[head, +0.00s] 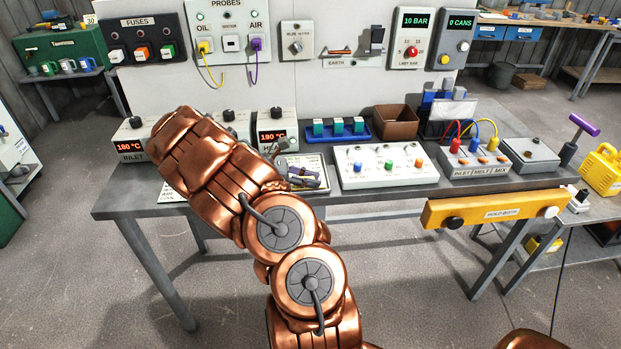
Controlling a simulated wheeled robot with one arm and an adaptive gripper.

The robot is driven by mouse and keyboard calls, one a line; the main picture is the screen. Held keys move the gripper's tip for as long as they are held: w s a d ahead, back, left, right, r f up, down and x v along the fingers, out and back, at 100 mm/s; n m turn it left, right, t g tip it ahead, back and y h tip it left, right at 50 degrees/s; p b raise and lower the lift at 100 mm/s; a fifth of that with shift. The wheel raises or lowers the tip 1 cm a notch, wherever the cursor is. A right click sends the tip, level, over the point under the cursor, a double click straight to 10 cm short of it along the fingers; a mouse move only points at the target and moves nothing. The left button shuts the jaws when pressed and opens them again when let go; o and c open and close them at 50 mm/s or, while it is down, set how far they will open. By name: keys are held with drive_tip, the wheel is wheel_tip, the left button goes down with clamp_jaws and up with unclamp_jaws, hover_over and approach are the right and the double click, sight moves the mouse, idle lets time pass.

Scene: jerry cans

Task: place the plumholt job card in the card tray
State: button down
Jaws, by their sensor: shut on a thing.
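My copper arm crosses the middle of the view and hides part of the bench. My gripper (288,166) is only partly visible as small dark grey parts to the right of the arm, low over the bench. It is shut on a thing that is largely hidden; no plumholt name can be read. A pale, flat, dark-rimmed thing (316,163) lies at the gripper, with small blue and yellow bits over it. I cannot tell whether it is the card tray. White cards (455,111) stand in a dark holder at the back right of the bench.
The grey bench (385,195) carries a white panel with coloured knobs (385,167), a brown bin (396,123), a blue rack (340,130) and heater boxes (132,142). A yellow two-knob bar (495,209) is at the front right. A white sheet (172,193) lies left of my arm.

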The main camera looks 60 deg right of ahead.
drive_tip(key=shift+f, duration=0.2)
drive_tip(key=c, duration=1)
unclamp_jaws()
drive_tip(key=shift+f, duration=0.15)
drive_tip(key=shift+r, duration=0.25)
drive_tip(key=shift+w+a+r, duration=0.1)
drive_tip(key=shift+w+a, duration=0.05)
drive_tip(key=shift+w, duration=0.05)
drive_tip(key=b+v, duration=0.2)
drive_tip(key=v, duration=0.9)
drive_tip(key=shift+r, duration=0.2)
drive_tip(key=shift+w+a+r, duration=0.1)
drive_tip(key=shift+a, duration=0.1)
